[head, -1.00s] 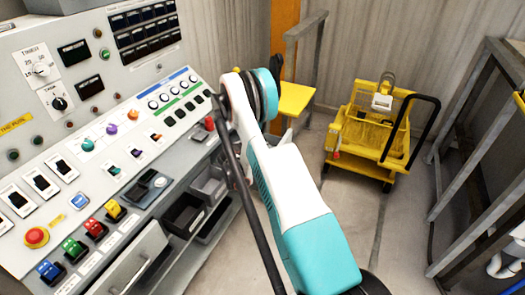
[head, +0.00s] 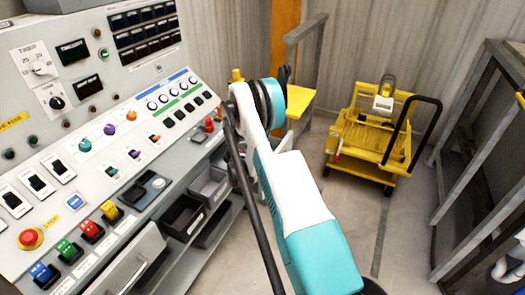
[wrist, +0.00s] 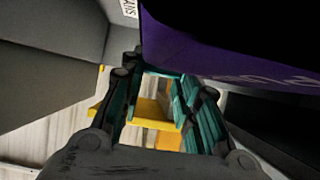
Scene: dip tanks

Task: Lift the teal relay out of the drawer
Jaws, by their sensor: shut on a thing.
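My gripper (wrist: 160,105) shows in the wrist view, with dark grey links and teal inner parts. It is shut on a dark purple block (wrist: 225,60) with pale lettering along its lower edge. The block fills the top right of that view and hides the fingertips, so the exact contact is not visible. I cannot make out a separate teal relay in either view. In the head view my arm hides the gripper. Grey open drawers or bins (head: 184,217) stand below the control panel, left of my arm.
A sloping control panel (head: 60,140) with switches and knobs fills the left. A yellow step (head: 300,100) is behind my arm, and a yellow mop cart (head: 365,140) stands beyond it. A grey metal frame (head: 460,170) is at the right. Floor between is clear.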

